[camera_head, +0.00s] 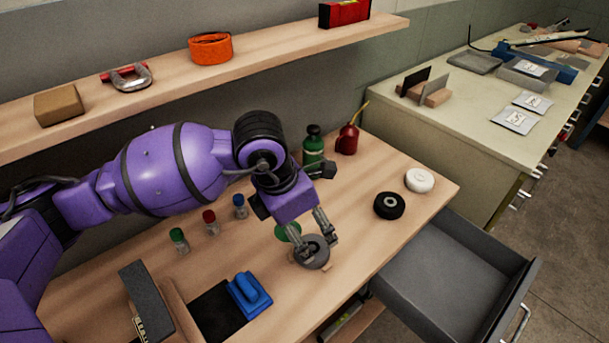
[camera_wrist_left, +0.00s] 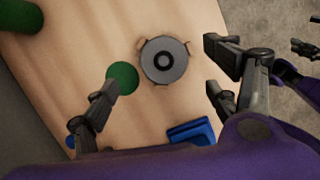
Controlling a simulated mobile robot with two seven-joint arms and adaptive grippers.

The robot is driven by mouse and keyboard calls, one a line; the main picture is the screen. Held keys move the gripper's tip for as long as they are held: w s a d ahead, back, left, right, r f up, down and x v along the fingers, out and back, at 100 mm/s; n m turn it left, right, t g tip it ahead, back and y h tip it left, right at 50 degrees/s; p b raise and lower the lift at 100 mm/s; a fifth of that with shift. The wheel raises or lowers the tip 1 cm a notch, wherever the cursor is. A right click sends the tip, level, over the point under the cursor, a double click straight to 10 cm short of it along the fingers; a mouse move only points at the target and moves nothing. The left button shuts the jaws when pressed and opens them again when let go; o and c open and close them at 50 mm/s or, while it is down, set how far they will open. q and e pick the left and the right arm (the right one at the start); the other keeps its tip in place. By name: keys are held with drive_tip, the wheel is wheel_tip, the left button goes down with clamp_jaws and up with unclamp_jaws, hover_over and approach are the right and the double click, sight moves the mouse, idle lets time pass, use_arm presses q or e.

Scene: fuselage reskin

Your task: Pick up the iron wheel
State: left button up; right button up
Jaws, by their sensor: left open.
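The iron wheel (camera_head: 315,254) is a grey disc with a dark centre hole, lying flat on the wooden workbench. It also shows in the left wrist view (camera_wrist_left: 164,60). It seems to rest on a small brown support whose bits stick out at its edge. My left gripper (camera_head: 318,241) is open, pointing down just over the wheel. In the left wrist view its fingers (camera_wrist_left: 160,88) stand apart on either side, and nothing is between them in their grasp. Whether a fingertip touches the wheel, I cannot tell.
A green disc (camera_head: 288,232) lies close beside the wheel. A blue tool (camera_head: 249,294) sits in front, and black (camera_head: 389,206) and white (camera_head: 419,180) rolls lie right. Small jars (camera_head: 209,222), a green bottle (camera_head: 313,147) and a red oil can (camera_head: 347,140) stand behind. An open drawer (camera_head: 440,270) juts out.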

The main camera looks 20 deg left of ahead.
sight(312, 246)
use_arm(q)
drive_tip(key=shift+s+f, duration=0.15)
drive_tip(key=shift+s, duration=0.15)
drive_tip(key=x, duration=0.2)
drive_tip(key=shift+s+d+f, duration=0.15)
drive_tip(key=shift+f, duration=0.15)
drive_tip(key=x, duration=0.3)
drive_tip(key=shift+f, duration=0.35)
drive_tip(key=shift+w+f, duration=0.35)
drive_tip(key=shift+f, duration=0.15)
drive_tip(key=c, duration=1.6)
drive_tip(key=shift+r, duration=0.1)
drive_tip(key=shift+c, duration=1)
use_arm(e)
drive_tip(key=shift+s+d+f, duration=0.1)
drive_tip(key=shift+s+d, duration=0.4)
drive_tip(key=shift+s, duration=0.3)
